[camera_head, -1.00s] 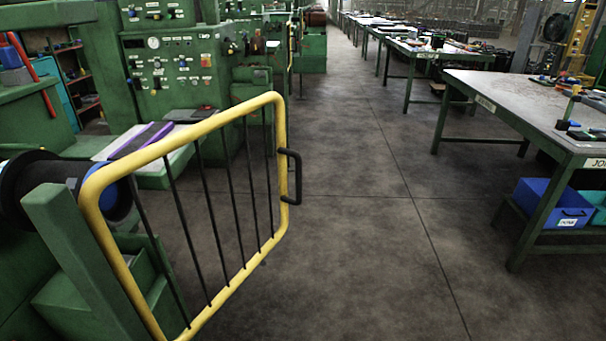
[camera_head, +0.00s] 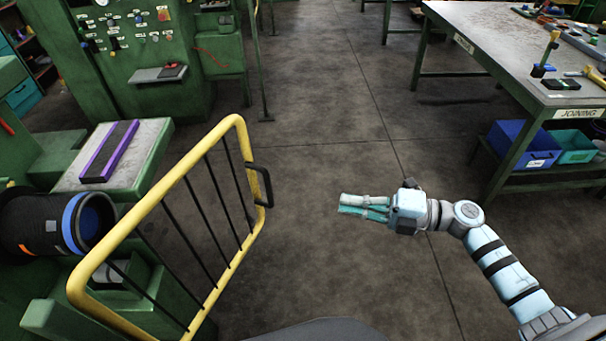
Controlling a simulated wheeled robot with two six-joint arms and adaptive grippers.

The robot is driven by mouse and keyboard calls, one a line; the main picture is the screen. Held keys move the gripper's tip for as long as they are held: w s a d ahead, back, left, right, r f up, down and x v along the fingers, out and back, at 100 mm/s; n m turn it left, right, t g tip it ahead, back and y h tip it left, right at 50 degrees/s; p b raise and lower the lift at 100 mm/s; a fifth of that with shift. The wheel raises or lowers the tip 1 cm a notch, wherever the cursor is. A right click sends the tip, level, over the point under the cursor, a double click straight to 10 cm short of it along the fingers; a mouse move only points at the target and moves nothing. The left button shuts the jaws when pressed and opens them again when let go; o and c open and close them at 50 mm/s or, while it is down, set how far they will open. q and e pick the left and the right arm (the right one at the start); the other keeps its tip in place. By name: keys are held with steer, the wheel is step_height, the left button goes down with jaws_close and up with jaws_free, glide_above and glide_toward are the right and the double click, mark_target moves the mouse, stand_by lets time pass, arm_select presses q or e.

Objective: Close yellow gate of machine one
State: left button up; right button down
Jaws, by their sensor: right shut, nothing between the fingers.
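The yellow gate (camera_head: 108,243) stands at the left of the head view, a yellow tube frame with thin black bars. It stands out from the green machine (camera_head: 150,100) into the aisle, swung open. Its black handle (camera_head: 268,186) sits on the edge farther from the machine, facing right. My right gripper (camera_head: 342,204) is to the right of the handle, with a clear gap between them. Its teal fingers point left, shut and empty. My left gripper is not in view.
A green table marked JOINING (camera_head: 480,35) stands at the right with tools on top. A blue bin (camera_head: 520,143) and a teal bin (camera_head: 573,147) sit on its lower shelf. A black roll (camera_head: 45,222) lies behind the gate. The aisle floor (camera_head: 330,120) is clear.

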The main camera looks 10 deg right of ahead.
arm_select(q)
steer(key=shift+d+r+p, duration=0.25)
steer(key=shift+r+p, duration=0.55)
arm_select(e)
steer(key=x, duration=1.4)
steer(key=shift+w+d+f, duration=0.15)
steer(key=shift+f, duration=0.15)
